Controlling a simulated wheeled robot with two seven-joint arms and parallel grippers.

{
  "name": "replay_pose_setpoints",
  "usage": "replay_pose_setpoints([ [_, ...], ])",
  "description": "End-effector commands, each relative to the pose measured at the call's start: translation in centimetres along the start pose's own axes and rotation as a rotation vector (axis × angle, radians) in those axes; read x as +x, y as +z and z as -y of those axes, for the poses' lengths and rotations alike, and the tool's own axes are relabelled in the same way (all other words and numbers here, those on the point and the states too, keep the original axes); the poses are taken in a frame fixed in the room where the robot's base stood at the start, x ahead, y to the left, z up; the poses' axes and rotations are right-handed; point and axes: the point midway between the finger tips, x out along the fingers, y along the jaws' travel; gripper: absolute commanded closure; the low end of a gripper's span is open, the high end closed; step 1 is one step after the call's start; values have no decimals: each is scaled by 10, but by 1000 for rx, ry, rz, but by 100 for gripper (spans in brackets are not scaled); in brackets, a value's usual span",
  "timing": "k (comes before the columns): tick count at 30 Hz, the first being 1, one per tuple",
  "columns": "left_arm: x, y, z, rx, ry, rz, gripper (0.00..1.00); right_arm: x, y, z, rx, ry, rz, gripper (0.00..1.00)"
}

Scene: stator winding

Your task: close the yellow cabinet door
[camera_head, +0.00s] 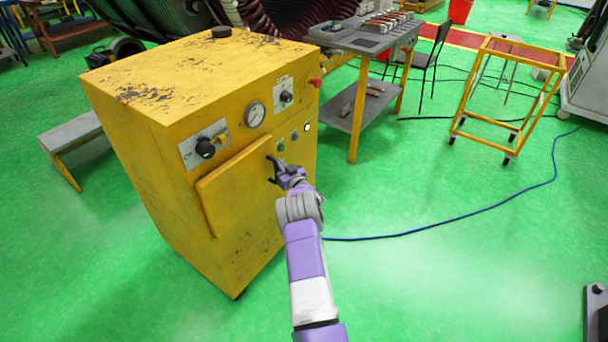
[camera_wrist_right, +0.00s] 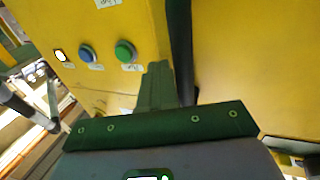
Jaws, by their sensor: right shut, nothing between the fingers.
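The yellow cabinet (camera_head: 150,165) stands left of centre with its worn front face toward me. Its door (camera_head: 235,185) is a yellow panel standing slightly proud of the front; I cannot tell whether it is fully closed. My right gripper (camera_head: 279,172) is shut and empty at the door's right edge, by a dark handle that it partly hides. In the right wrist view the shut fingers (camera_wrist_right: 160,85) lie beside a dark vertical strip (camera_wrist_right: 181,50), with the door panel (camera_wrist_right: 245,65) to the right. Contact is unclear. My left gripper is not in view.
A gauge (camera_head: 255,114), knobs and buttons sit on the cabinet front; a green button (camera_wrist_right: 125,51) is near my fingers. A grey workbench (camera_head: 365,40) stands behind right, a yellow frame cart (camera_head: 510,95) farther right. A blue cable (camera_head: 455,218) crosses the open green floor.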

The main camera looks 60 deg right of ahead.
Motion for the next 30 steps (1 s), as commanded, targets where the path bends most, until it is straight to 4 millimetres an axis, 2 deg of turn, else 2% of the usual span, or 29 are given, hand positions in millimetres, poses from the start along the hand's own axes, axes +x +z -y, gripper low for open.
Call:
replay_pose_setpoints([
  [9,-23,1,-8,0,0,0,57,-64,-1,-23,-1,2,12,100],
  [15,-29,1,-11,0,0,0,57,-95,1,-35,-3,1,12,100],
  [21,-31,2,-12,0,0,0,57,-106,2,-39,-3,0,11,100],
  [27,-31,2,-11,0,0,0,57,-107,3,-39,-3,-1,12,100],
  [30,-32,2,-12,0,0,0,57,-104,8,-30,13,4,28,100],
])
